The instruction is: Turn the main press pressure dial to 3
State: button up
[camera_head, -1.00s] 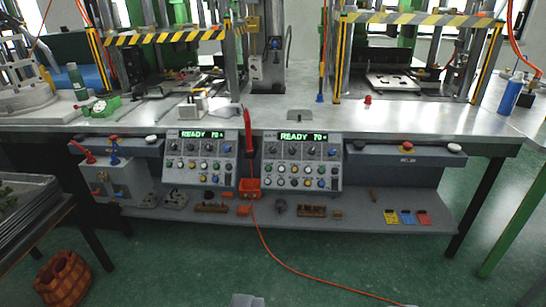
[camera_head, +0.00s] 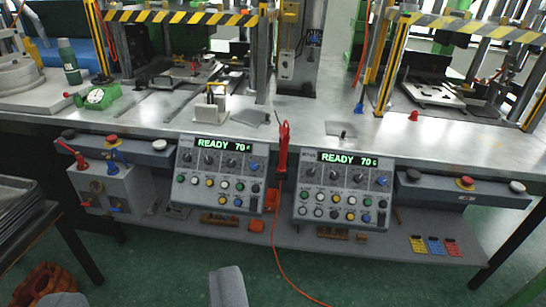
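Two grey control panels hang at the bench front: a left panel (camera_head: 181,197) and a right panel (camera_head: 299,212). Each has a green display reading READY 70, a row of black dials with a blue dial at the right end, and coloured buttons below. The left panel's dials (camera_head: 220,161) and the right panel's dials (camera_head: 346,176) are too small for me to read their labels or settings. I cannot tell which is the main press pressure dial. My gripper (camera_head: 145,294) shows as two grey fingertips, wide apart, at the bottom edge, below and apart from the panels. It looks empty.
A red-handled tool (camera_head: 283,150) stands between the panels, with an orange hose (camera_head: 283,262) running to the floor. A grey box with valves (camera_head: 105,188) is at left. Presses with striped guards (camera_head: 180,17) stand on the bench (camera_head: 390,128).

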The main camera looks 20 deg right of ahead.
aim_at(312, 172)
jog(key=z, duration=0.2)
jog(key=i, duration=0.9)
jog(key=z, duration=0.5)
